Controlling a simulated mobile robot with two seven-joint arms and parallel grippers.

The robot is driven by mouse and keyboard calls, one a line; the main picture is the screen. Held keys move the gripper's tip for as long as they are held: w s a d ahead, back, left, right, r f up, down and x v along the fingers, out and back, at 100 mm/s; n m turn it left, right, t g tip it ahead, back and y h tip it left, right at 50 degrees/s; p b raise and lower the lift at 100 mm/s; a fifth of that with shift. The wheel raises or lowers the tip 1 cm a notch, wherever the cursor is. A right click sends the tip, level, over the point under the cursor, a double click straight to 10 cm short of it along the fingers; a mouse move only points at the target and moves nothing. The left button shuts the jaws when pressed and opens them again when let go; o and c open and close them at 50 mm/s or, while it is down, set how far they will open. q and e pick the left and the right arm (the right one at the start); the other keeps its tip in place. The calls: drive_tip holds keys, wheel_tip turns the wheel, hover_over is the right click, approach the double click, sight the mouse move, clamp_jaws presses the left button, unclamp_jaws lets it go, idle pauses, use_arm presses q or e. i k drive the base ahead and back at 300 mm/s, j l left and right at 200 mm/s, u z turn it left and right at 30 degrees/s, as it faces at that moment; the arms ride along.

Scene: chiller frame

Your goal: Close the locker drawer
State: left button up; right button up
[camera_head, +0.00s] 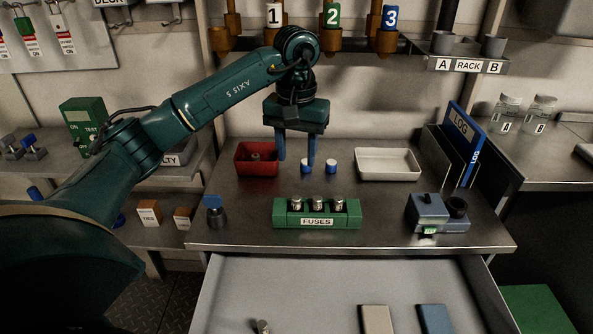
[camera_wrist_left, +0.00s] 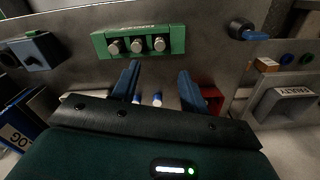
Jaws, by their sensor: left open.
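The locker drawer (camera_head: 300,290) stands pulled out below the worktop's front edge in the head view. A dark cylindrical item (camera_head: 262,326), a beige block (camera_head: 377,319) and a blue block (camera_head: 436,319) lie inside it. My left gripper (camera_head: 296,160) is open and empty above the back of the worktop, fingers pointing down. It is well behind and above the drawer, not touching it. In the left wrist view my open fingers (camera_wrist_left: 158,82) frame the area short of the fuse holder. The drawer's front panel is out of view. My right gripper is not in view.
On the worktop (camera_head: 385,225) stand a green fuse holder (camera_head: 317,221), a red tray (camera_head: 243,170), a white tray (camera_head: 420,160), two blue-capped items, a dark blue device (camera_head: 425,213) and a blue log binder (camera_head: 460,137). Labelled bottles 1, 2 and 3 hang above.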

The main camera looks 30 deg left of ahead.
sight(295, 294)
drive_tip(key=k, duration=1)
